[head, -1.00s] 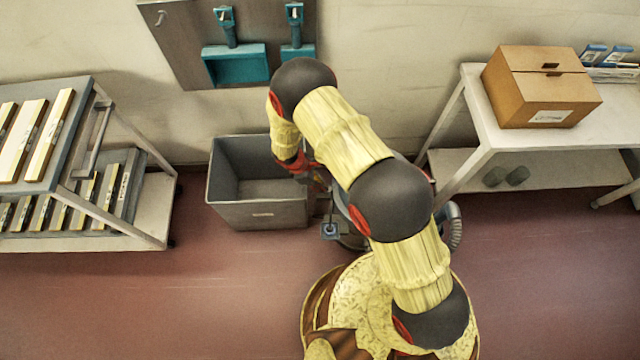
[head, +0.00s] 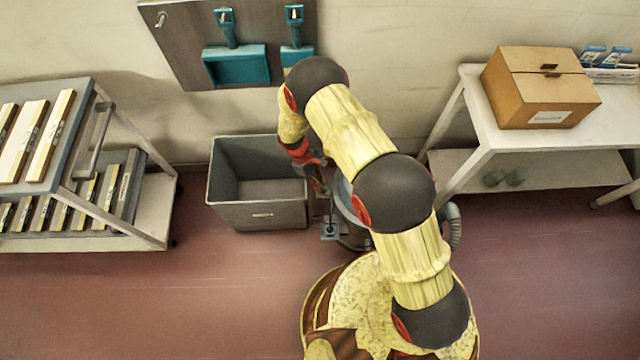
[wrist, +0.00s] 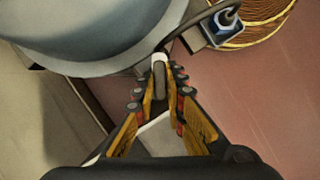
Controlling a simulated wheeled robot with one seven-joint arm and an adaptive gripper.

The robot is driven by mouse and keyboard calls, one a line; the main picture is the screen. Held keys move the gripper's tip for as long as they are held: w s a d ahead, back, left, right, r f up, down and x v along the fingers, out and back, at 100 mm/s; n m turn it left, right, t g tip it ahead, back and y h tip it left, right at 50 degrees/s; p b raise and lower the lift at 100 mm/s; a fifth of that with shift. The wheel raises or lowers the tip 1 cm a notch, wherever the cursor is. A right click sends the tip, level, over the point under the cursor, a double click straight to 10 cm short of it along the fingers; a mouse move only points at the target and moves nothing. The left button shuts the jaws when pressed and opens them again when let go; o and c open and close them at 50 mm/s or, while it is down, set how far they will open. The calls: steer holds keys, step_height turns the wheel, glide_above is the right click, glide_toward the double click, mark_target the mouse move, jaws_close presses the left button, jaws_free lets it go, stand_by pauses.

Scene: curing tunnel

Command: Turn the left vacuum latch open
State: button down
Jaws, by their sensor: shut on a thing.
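The vacuum (head: 347,212) stands on the floor, partly hidden behind my arm in the head view. Its rounded grey drum (wrist: 100,40) fills the upper left of the wrist view. A small grey latch lever (wrist: 160,82) with a pale rim sits at the drum's near side. My gripper (wrist: 160,76) is shut on this latch, with one finger on each side of it. In the head view my gripper (head: 319,182) is at the vacuum's left side, and the latch is too small to make out there.
A grey bin (head: 258,212) stands close at the left of the vacuum. A small blue-grey fitting (head: 330,231) is beside the vacuum; its cable shows in the wrist view. A hose (head: 454,228) curves out at the right. A rack (head: 150,215) and a table (head: 470,110) flank the space.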

steer(key=m+y, duration=0.1)
steer(key=m, duration=0.2)
steer(key=m+g+y, duration=0.1)
steer(key=m, duration=0.2)
steer(key=shift+w+d+m, duration=0.15)
steer(key=shift+w+m, duration=0.05)
steer(key=shift+m, duration=0.1)
steer(key=m+y, duration=0.1)
steer(key=m, duration=0.3)
steer(key=shift+d+m+g+y, duration=0.1)
steer(key=shift+m+g+y, duration=0.3)
steer(key=c, duration=1.9)
jaws_free()
steer(key=shift+o, duration=0.3)
steer(key=v, duration=1.2)
steer(key=shift+d, duration=0.15)
